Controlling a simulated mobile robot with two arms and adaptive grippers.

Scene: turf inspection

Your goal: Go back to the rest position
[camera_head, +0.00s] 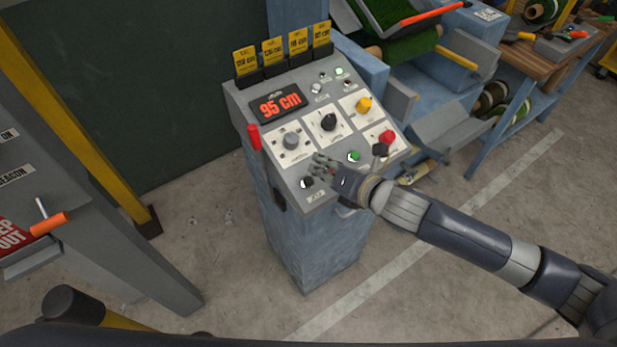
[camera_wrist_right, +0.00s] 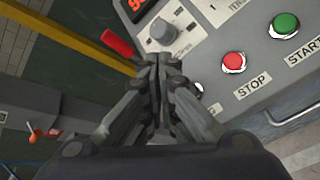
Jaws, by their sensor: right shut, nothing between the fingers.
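My right gripper (camera_head: 322,163) is shut and empty, over the lower part of a grey control panel (camera_head: 316,197) on a blue pedestal. In the right wrist view my right gripper (camera_wrist_right: 158,65) shows closed fingers in front of the panel's grey knob (camera_wrist_right: 162,30). I cannot tell whether it touches the panel. The red STOP button (camera_wrist_right: 233,63) and green START button (camera_wrist_right: 285,25) are to its right in that view. In the head view the arm hides the STOP button. My left gripper is not in view.
The panel has a display reading 95 cm (camera_head: 280,105), a yellow knob (camera_head: 363,104), a black knob (camera_head: 328,121) and a red lever (camera_head: 254,137). A grey machine (camera_head: 60,235) stands at left. A workbench (camera_head: 540,65) and turf rolls are at back right. Bare floor lies between.

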